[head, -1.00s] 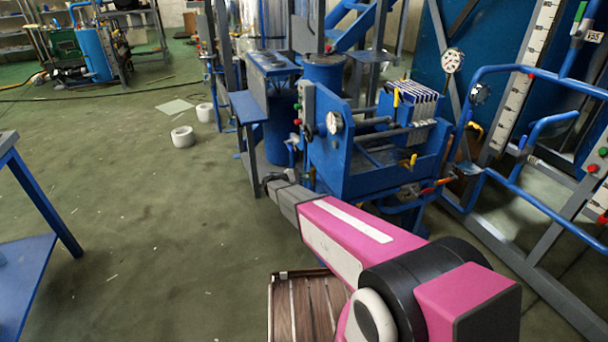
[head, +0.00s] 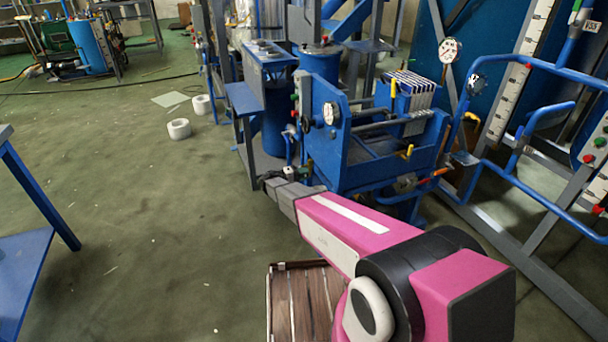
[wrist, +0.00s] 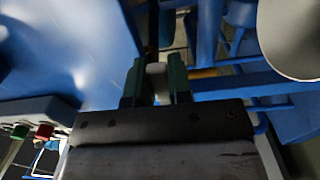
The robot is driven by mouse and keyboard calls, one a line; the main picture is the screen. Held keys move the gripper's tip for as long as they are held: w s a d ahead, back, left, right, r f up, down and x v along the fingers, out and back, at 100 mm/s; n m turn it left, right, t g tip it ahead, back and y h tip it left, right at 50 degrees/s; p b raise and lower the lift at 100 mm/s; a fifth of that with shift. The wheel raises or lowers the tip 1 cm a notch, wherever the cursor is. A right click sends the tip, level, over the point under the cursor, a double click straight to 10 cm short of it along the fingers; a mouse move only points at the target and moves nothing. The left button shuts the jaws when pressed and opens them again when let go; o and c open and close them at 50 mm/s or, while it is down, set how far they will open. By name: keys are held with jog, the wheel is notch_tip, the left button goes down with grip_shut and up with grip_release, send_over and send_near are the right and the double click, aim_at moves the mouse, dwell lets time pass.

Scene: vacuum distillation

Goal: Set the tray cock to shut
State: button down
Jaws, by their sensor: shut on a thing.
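My gripper (head: 266,180) is at the lower front left of the blue press frame (head: 345,165) in the head view, small and partly hidden by my wrist. In the wrist view my gripper (wrist: 155,85) has its two dark green fingers closed on a small pale, rounded piece (wrist: 155,70). This piece appears to be the tray cock's handle, but its shape and its setting are mostly hidden. A dark upright bar (wrist: 153,30) is just beyond it.
A yellow handle (head: 405,151) and an orange handle (head: 434,174) are on the press's right side. Blue piping (head: 500,195) stands to the right. White rolls (head: 179,129) lie on the floor at left. The floor (head: 150,230) left of my arm is mostly clear.

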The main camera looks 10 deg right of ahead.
jog(key=shift+f, duration=0.1)
dwell(0.3)
jog(key=c, duration=1)
grip_release()
jog(key=shift+c, duration=0.2)
jog(key=shift+a, duration=0.15)
jog(key=v, duration=1)
jog(key=shift+a, duration=0.3)
jog(key=shift+s, duration=0.1)
